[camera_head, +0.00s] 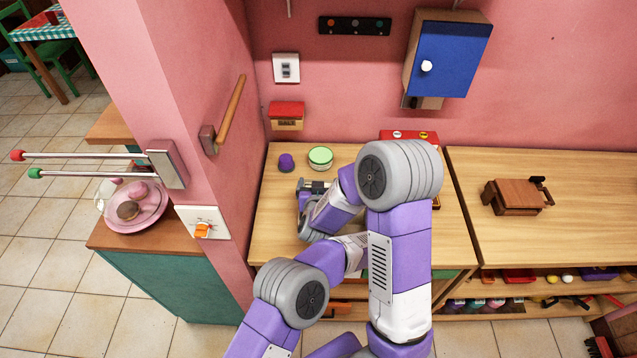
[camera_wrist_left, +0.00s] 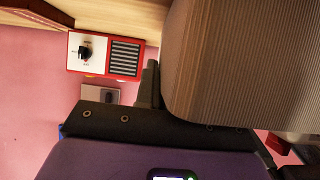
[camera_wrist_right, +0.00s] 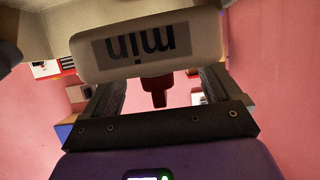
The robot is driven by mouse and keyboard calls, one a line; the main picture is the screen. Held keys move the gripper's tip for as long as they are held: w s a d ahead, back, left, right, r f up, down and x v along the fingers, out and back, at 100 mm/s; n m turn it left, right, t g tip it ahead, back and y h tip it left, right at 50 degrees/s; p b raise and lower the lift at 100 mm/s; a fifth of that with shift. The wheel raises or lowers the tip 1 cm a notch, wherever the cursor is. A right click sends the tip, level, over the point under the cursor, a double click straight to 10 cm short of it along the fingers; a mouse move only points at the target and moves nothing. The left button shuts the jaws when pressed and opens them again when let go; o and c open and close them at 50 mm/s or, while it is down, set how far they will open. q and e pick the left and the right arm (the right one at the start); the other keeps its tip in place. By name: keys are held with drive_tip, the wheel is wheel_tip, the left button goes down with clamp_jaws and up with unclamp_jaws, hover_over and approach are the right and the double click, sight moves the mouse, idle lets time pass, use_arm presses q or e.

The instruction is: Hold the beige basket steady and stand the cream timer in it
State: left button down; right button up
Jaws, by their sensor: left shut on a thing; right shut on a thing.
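The cream timer (camera_wrist_right: 148,45) fills the top of the right wrist view, with upside-down "min" lettering on a grey panel. My right gripper (camera_wrist_right: 160,85) is shut on it, one finger at each side. In the head view the right gripper (camera_head: 310,190) is above the left part of the counter. The beige basket (camera_wrist_left: 235,65), ribbed, fills the right of the left wrist view. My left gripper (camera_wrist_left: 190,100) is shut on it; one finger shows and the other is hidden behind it. In the head view my arms hide the basket, and I cannot make out the timer.
A purple object (camera_head: 286,161) and a green-lidded tub (camera_head: 320,157) stand at the back of the counter (camera_head: 280,225). A red panel with a black knob (camera_wrist_left: 103,55) is near the basket. The pink wall corner bounds the left.

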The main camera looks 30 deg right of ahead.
drive_tip(key=shift+f, duration=1.2)
drive_tip(key=o, duration=0.9)
drive_tip(key=shift+f, duration=0.1)
wheel_tip(320, 180, up, 10)
drive_tip(key=shift+r, duration=0.1)
use_arm(q)
drive_tip(key=c, duration=1.2)
unclamp_jaws()
drive_tip(key=shift+o, duration=0.2)
